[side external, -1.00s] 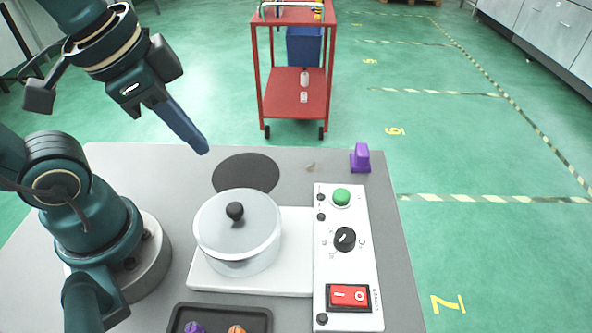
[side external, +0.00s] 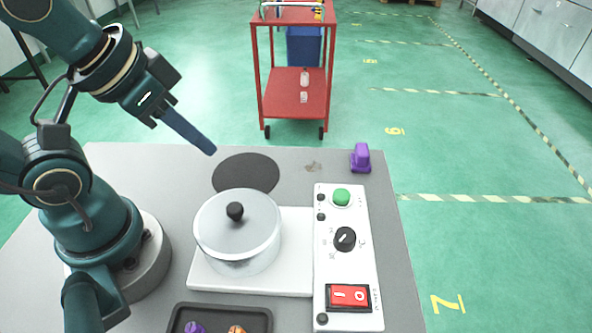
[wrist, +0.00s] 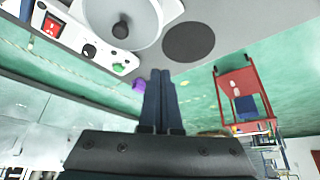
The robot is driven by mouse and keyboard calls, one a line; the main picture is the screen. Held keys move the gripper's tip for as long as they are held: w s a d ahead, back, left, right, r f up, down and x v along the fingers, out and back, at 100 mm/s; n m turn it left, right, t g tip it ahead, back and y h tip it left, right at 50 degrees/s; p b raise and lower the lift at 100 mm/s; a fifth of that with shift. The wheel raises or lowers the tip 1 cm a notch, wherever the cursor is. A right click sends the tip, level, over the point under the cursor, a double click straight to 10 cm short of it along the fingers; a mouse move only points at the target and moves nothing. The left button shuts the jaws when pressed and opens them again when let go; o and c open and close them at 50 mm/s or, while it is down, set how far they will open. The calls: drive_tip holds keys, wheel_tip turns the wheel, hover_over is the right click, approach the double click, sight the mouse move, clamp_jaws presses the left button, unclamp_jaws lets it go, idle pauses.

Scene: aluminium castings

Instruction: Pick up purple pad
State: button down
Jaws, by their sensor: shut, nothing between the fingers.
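The purple pad (side external: 360,158) stands near the far right corner of the grey table. In the wrist view the pad (wrist: 139,85) shows just left of my fingertips, partly hidden by them. My gripper (side external: 210,149) is shut and empty, with its blue fingers together, also in the wrist view (wrist: 160,72). It is raised above the far side of the table, well to the left of the pad and apart from it.
A lidded pot (side external: 238,230) sits on a white base beside a control panel (side external: 345,262) with a green button and red switch. A flat dark disc (side external: 246,173) lies behind the pot. A black tray (side external: 258,315) holds small items in front. The table around the pad is mostly clear.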

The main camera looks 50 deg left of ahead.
idle(0.4)
drive_tip(key=shift+c, duration=0.2)
unclamp_jaws()
